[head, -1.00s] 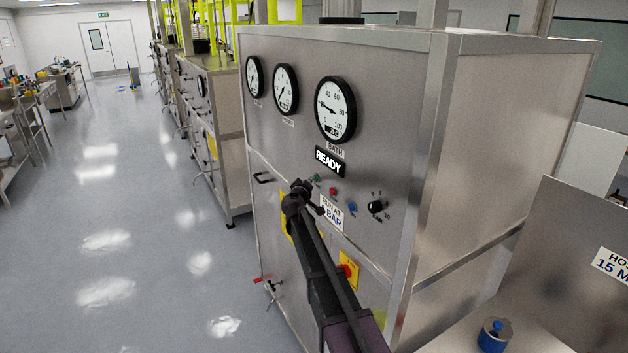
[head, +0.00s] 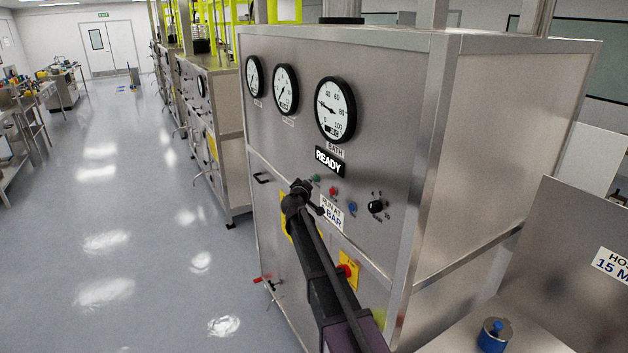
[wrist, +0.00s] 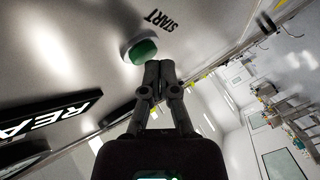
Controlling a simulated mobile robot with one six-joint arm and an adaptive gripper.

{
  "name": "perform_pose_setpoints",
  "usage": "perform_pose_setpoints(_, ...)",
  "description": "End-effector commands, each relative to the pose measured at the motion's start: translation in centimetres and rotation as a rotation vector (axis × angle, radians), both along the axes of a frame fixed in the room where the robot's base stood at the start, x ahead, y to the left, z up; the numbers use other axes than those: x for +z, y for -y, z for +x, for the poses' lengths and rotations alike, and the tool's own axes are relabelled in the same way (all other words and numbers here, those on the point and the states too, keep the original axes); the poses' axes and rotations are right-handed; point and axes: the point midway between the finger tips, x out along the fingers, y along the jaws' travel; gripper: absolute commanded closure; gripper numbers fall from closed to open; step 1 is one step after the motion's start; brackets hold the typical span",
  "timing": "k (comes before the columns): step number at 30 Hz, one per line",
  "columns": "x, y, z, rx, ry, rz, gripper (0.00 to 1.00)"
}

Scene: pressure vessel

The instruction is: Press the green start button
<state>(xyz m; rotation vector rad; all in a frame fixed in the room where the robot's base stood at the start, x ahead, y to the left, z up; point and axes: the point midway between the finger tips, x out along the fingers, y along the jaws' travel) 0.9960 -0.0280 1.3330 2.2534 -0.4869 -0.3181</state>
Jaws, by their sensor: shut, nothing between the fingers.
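The green start button (head: 316,178) is on the front panel of the steel cabinet (head: 290,150), below the READY display (head: 329,161). In the wrist view the green button (wrist: 143,50) sits beside the word START. My gripper (wrist: 160,66) is shut and empty, with its fingertips close to the lower edge of the button. I cannot tell whether they touch it. In the head view my gripper (head: 308,184) is just left of and below the button, in front of the panel.
A red button (head: 333,191), a blue button (head: 352,208) and a black knob (head: 376,206) are to the right. A red emergency knob (head: 345,270) on yellow is lower down. Round gauges (head: 336,108) are above. A blue-lidded vessel (head: 494,335) stands at the bottom right.

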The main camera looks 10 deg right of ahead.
Motion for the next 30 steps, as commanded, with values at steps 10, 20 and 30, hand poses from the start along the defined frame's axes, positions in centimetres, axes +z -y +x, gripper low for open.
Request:
perform_pose_setpoints(10,0.0,0.4,0.1,-0.001,0.000,0.000,1.00)
perform_pose_setpoints(20,0.0,1.0,0.3,-0.001,0.000,0.000,1.00)
perform_pose_setpoints(30,0.0,1.0,0.3,-0.003,0.000,0.000,1.00)
